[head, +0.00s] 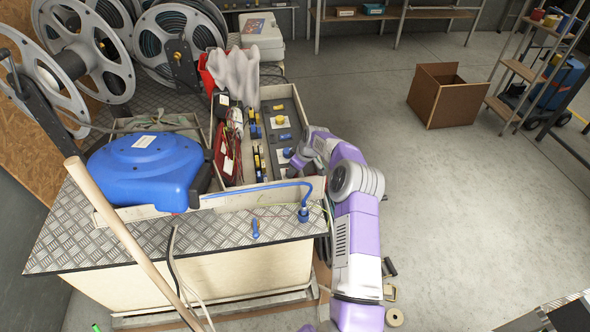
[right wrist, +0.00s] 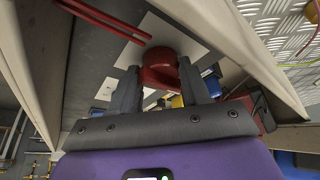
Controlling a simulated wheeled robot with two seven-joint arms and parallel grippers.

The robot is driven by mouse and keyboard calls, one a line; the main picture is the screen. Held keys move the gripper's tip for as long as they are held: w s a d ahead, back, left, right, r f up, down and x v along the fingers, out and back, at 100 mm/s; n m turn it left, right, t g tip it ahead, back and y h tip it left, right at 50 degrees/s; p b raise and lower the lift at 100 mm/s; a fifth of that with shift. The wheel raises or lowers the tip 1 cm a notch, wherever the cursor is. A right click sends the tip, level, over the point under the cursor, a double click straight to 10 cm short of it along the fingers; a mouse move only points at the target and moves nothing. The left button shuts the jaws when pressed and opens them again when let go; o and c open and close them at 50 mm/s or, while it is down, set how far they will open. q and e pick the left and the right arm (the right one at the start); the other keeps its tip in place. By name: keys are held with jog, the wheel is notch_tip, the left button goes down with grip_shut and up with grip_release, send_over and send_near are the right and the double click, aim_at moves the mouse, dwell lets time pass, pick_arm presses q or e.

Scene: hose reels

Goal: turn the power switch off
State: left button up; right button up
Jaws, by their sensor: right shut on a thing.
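The power switch, a red rotary knob (right wrist: 160,68) on a pale plate, shows in the right wrist view between the two dark fingers of my right gripper (right wrist: 158,88). The fingers are shut on the knob, one on each side. In the head view my right gripper (head: 294,160) reaches into the right end of a shallow grey tray of parts, and the knob is hidden by it there. The knob's exact turn and any markings cannot be made out. My left gripper is not in view.
Large grey reels stand behind. A brown box (head: 437,100) sits on open floor.

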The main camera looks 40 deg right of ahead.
jog(key=shift+w+a+r, duration=0.15)
jog(key=shift+w+r, duration=0.15)
jog(key=o, duration=1)
jog(key=shift+f, duration=0.15)
jog(key=shift+s, duration=0.1)
jog(key=p+v, duration=0.1)
jog(key=v, duration=0.6)
jog(key=shift+r, duration=0.2)
jog(key=shift+s, duration=0.15)
